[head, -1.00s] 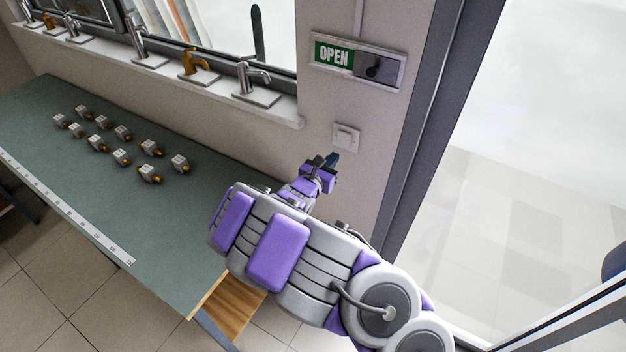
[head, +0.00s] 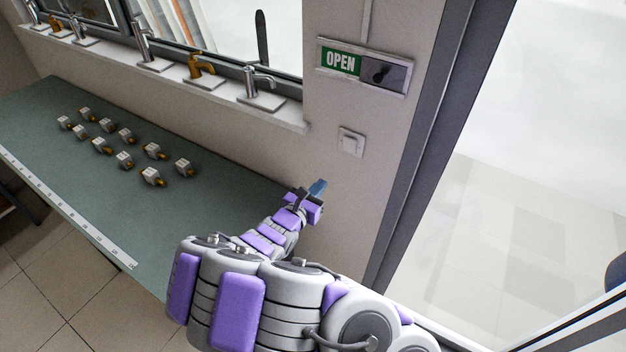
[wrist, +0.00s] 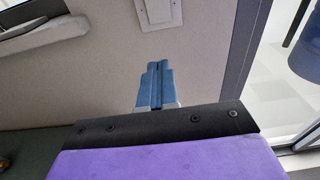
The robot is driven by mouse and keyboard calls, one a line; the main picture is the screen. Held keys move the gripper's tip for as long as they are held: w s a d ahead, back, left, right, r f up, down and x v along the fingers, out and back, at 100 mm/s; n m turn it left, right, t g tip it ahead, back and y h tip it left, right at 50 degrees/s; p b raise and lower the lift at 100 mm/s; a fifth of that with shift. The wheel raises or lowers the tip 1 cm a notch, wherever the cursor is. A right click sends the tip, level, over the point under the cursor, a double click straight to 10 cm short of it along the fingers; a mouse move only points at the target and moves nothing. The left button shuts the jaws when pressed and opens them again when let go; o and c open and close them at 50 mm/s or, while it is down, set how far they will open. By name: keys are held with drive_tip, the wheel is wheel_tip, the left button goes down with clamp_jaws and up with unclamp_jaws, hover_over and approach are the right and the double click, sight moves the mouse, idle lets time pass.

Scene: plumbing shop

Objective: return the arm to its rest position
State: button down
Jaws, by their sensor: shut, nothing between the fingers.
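My gripper (head: 318,187) is in front of the wall below the light switch, near the right end of the green table. In the wrist view its blue fingers (wrist: 158,82) are together with nothing between them. My purple and grey arm reaches up from the bottom of the head view. The white light switch (head: 350,142) is on the wall above the gripper, apart from it. Its lower part also shows at the top of the wrist view (wrist: 160,12), beyond the fingertips.
The green table (head: 215,205) holds several small white and brass fittings (head: 125,135). Several taps stand on the window sill (head: 290,115) above it. An OPEN sign (head: 341,62) hangs above the switch. A grey door frame (head: 425,150) and glass are at the right.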

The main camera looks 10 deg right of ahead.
drive_tip(key=s+d+r+m+g+h+b, duration=0.1)
drive_tip(key=s+d+r+m+g+h, duration=0.1)
drive_tip(key=s+d+r+m+g, duration=0.25)
drive_tip(key=s+d+r+m+g+h+b, duration=0.1)
drive_tip(key=s+d+r+m+g, duration=0.15)
drive_tip(key=d+m, duration=0.4)
drive_tip(key=s+d+r+m+g+h+b, duration=0.1)
drive_tip(key=s+d+r+m+g+h, duration=0.15)
drive_tip(key=s+d, duration=0.4)
drive_tip(key=s+d+m+g+y+b, duration=0.1)
drive_tip(key=s+d+m+g+y, duration=0.1)
drive_tip(key=s+d+m+g, duration=0.3)
drive_tip(key=s+d+m+y+b, duration=0.1)
drive_tip(key=s+m+y+b, duration=0.15)
drive_tip(key=s, duration=0.45)
drive_tip(key=s+a+f+m+y+b, duration=0.2)
drive_tip(key=s+a+f+m+y, duration=0.1)
drive_tip(key=s+a, duration=0.5)
drive_tip(key=s+a+f+m+y+b, duration=0.1)
drive_tip(key=s+a+f+m+y, duration=0.2)
drive_tip(key=s+a+y, duration=0.5)
drive_tip(key=shift+s+f+m+g+b, duration=0.45)
drive_tip(key=shift+s+m, duration=0.3)
drive_tip(key=shift+m, duration=0.15)
